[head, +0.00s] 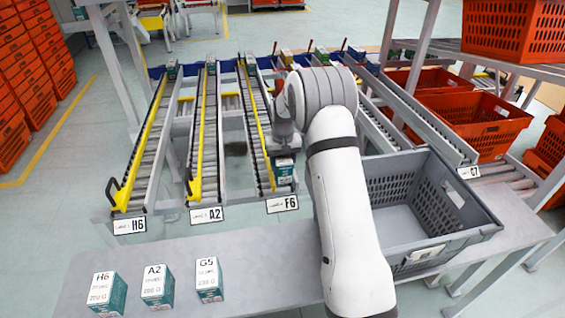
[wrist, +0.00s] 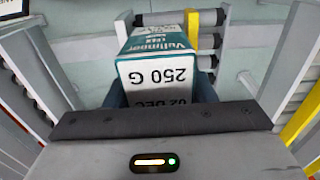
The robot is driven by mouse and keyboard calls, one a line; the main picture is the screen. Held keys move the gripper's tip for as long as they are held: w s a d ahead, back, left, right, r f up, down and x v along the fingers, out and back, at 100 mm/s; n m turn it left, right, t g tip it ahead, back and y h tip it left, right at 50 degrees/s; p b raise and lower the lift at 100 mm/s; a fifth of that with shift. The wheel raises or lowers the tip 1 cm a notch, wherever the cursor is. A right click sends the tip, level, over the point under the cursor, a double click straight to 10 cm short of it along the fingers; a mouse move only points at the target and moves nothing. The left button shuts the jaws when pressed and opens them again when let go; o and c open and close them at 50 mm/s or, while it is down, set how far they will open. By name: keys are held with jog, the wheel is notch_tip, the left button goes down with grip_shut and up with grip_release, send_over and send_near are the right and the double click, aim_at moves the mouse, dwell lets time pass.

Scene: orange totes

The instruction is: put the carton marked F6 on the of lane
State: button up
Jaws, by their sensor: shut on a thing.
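My gripper (head: 284,150) is shut on a white and teal carton (head: 285,173) at the near end of the lane labelled F6 (head: 282,204). In the wrist view the carton (wrist: 158,62) sits between the dark fingers (wrist: 160,92), with "250 G" and "02 DEC" upside down. Its F6 mark is not visible. Lane rollers (wrist: 180,18) show beyond the carton. I cannot tell whether the carton touches the lane. My arm hides part of the lanes to the right of F6.
Cartons marked H6 (head: 103,292), A2 (head: 157,286) and G5 (head: 208,279) stand on the grey table (head: 243,268). Lanes H6 (head: 143,160) and A2 (head: 208,150) lie left. A grey tote (head: 470,228) stands right of my arm; orange totes (head: 470,122) are beyond.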

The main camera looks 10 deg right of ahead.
dwell(0.4)
jog(key=o, duration=1.2)
jog(key=shift+r+b, duration=0.75)
jog(key=shift+r, duration=3.2)
